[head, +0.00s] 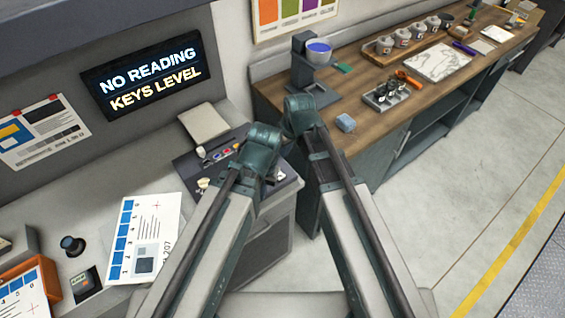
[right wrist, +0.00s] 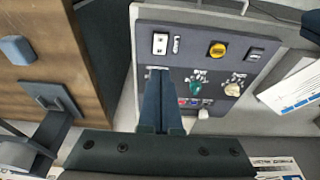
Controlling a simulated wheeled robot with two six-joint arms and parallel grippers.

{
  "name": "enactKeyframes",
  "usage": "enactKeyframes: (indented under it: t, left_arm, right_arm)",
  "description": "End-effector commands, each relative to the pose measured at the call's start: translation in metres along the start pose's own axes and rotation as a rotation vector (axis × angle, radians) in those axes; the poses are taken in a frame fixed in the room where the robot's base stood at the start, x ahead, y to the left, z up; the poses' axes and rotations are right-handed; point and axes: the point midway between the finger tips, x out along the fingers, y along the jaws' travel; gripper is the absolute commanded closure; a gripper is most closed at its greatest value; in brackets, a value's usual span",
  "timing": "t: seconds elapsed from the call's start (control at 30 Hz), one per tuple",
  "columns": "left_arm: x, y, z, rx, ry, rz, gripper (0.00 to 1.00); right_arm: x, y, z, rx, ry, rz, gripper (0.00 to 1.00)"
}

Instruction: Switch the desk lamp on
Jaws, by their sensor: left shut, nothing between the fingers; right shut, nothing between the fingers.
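No desk lamp can be made out in either view. A dark control panel (right wrist: 185,25) in the right wrist view carries a white rocker switch (right wrist: 160,43), a yellow button (right wrist: 217,49), a black switch (right wrist: 255,54), a green knob (right wrist: 195,87) and a cream knob (right wrist: 232,89). My right gripper (right wrist: 160,74) is shut and empty, its tips over the panel just below the white rocker in the picture; contact cannot be told. In the head view the panel (head: 187,162) is partly hidden by my arms. My left gripper (head: 258,153) is shut and empty above it.
A lit sign (head: 143,77) reads "NO READING KEYS LEVEL". A printed sheet (head: 140,235) lies on the left bench. Floor at right is clear.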

Motion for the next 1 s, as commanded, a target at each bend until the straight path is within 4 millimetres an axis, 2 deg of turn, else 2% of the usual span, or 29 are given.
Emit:
enactKeyframes:
  t: [0.27,0.47,0.67,1.0]
  left_arm:
    - [0.001,0.000,0.000,0.000,0.000,0.000,1.00]
    - [0.009,0.001,-0.001,0.002,0.000,0.000,1.00]
    - [0.029,0.003,-0.002,0.005,0.000,-0.001,1.00]
    - [0.077,0.007,-0.005,0.015,0.000,-0.003,1.00]
  right_arm:
    - [0.001,0.000,0.001,0.001,-0.001,0.000,1.00]
    - [0.010,0.000,0.001,0.001,-0.001,0.000,1.00]
    - [0.030,0.000,0.001,0.002,-0.001,0.000,1.00]
    - [0.079,0.000,0.002,0.002,-0.001,0.000,1.00]
